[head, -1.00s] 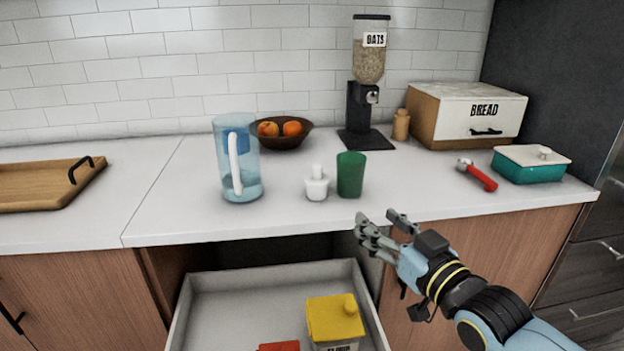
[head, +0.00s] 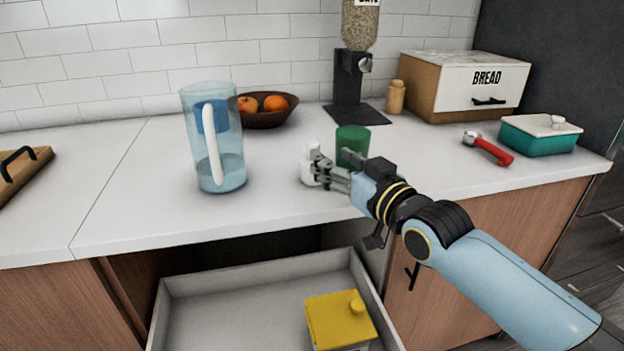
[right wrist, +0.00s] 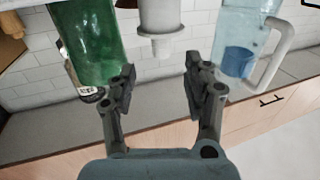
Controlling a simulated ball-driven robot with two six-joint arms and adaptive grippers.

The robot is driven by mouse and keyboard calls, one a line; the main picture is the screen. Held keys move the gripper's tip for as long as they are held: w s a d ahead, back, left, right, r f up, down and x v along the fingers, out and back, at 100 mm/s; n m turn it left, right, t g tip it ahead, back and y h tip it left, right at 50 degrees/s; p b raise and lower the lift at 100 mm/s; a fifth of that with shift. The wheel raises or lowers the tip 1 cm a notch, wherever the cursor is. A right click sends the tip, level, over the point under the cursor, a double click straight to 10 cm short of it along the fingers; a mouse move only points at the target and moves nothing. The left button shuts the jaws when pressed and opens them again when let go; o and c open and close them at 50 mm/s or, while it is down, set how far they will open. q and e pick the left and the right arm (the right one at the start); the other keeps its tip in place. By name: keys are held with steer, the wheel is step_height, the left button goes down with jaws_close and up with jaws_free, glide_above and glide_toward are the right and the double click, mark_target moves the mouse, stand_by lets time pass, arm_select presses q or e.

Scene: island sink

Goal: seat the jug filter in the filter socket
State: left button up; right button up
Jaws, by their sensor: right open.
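The white jug filter (head: 307,173) stands on the counter, partly covered by my right fingers in the head view. In the right wrist view the filter (right wrist: 160,20) shows between and beyond the fingertips. My right gripper (head: 322,168) is open around the line to the filter; contact cannot be told. It also shows in the right wrist view (right wrist: 160,80), with a clear gap between its fingers. The clear blue jug (head: 229,173) stands upright to the left. A darker blue insert, which seems to be the filter socket (head: 206,117), sits in its upper part. My left gripper is not in view.
A green cup (head: 352,142) stands close right of the filter. A fruit bowl (head: 264,119) and oats dispenser (head: 350,85) stand behind. An open drawer (head: 240,310) with a yellow-topped container (head: 338,318) lies below the counter edge.

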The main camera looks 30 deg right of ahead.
mark_target(317, 146)
steer(key=shift+w+r, duration=0.1)
steer(key=shift+w, duration=0.5)
steer(key=w, duration=0.2)
steer(key=w+b, duration=0.1)
steer(key=w, duration=0.1)
steer(key=shift+w+a+r+b, duration=0.1)
steer(key=shift+w+a+b, duration=0.1)
steer(key=shift+b, duration=0.1)
steer(key=shift+s, duration=0.1)
steer(key=shift+c, duration=0.5)
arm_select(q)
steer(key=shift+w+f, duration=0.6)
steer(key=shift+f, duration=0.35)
arm_select(e)
jaws_close()
